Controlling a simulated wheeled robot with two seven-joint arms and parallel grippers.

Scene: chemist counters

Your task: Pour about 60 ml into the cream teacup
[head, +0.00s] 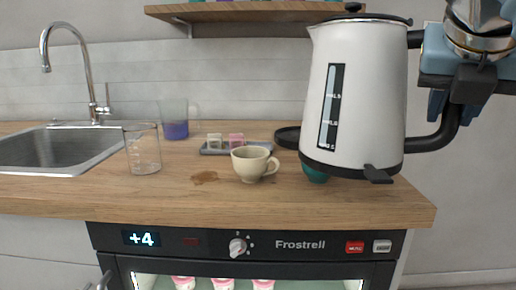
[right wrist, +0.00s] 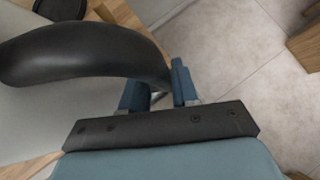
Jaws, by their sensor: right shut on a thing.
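The cream teacup (head: 250,163) stands upright on the wooden counter, its handle to the right. My right gripper (head: 455,105) is shut on the handle of a white kettle (head: 355,95) with a black lid, black base and level window. The kettle is held above the counter to the right of the teacup, nearly upright with a slight tilt, and no stream shows. In the right wrist view the black kettle handle (right wrist: 90,55) runs to the gripper (right wrist: 160,95). The inside of the teacup is mostly hidden. My left gripper is not in view.
A teal cup (head: 315,174) is partly hidden behind the kettle. A black round base (head: 288,137) and a small tray (head: 212,151) with two cubes stand behind. A clear beaker (head: 142,150), a jug of purple liquid (head: 175,121) and a sink (head: 40,150) are left. A brown stain (head: 204,178) lies near the teacup.

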